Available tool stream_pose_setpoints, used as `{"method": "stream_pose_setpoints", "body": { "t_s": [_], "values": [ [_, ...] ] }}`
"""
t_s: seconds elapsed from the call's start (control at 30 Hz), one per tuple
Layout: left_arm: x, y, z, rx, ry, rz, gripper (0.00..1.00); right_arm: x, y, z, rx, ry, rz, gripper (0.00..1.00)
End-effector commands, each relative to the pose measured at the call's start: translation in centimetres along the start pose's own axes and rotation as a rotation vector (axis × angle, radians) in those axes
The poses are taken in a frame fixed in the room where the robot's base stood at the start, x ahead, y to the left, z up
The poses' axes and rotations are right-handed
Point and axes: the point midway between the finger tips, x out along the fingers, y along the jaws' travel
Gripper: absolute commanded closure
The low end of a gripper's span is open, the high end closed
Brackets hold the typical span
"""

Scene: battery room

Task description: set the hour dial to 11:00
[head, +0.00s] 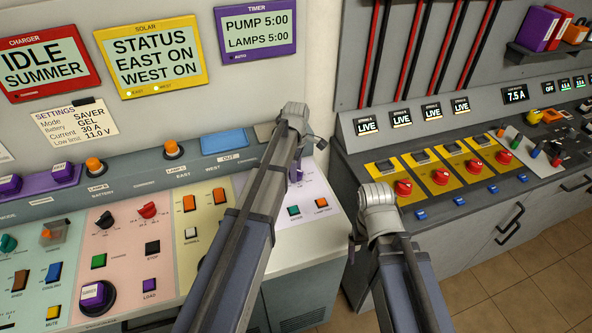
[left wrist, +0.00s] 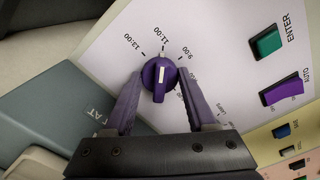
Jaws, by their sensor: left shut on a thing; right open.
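The purple hour dial (left wrist: 159,78) shows in the left wrist view, on a pale panel with the marks 13:00, 11:00 and 9:00 around its far side. The white line on its raised bar appears to point at about the 11:00 mark. My left gripper (left wrist: 157,85) has one finger on each side of the dial and is shut on it. In the head view my left gripper (head: 297,172) is at the pale right-hand panel, and my arm hides most of the dial there. My right gripper (head: 353,248) is open and apart from the panel, partly hidden by its own wrist.
A green ENTER button (left wrist: 267,43) and a purple AUTO switch (left wrist: 282,92) lie beside the dial. The timer display (head: 256,31) reads PUMP 5:00 and LAMPS 5:00. A counter with red rotary switches (head: 403,188) stands to the right.

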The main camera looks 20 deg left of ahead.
Motion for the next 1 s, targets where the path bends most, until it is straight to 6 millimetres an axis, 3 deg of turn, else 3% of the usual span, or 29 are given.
{"method": "stream_pose_setpoints", "body": {
  "t_s": [0.03,0.07,0.3,0.67,1.0],
  "values": [
    [0.0,0.0,0.0,0.000,0.000,0.000,0.99,0.0,0.0,0.0,0.000,0.000,0.000,0.14],
    [0.0,0.0,0.0,0.000,0.000,0.000,0.43,0.0,0.0,0.0,0.000,0.000,0.000,0.14],
    [0.0,0.0,0.0,0.001,0.000,0.000,0.16,0.0,0.0,0.0,0.000,0.000,0.000,0.14],
    [-0.2,0.0,0.0,0.001,0.000,0.000,0.14,-0.2,0.0,0.0,0.000,0.000,0.000,0.14],
    [-3.2,0.0,0.0,0.001,0.000,0.000,0.14,-3.2,0.3,0.2,0.000,0.000,0.000,0.14]
  ]
}}
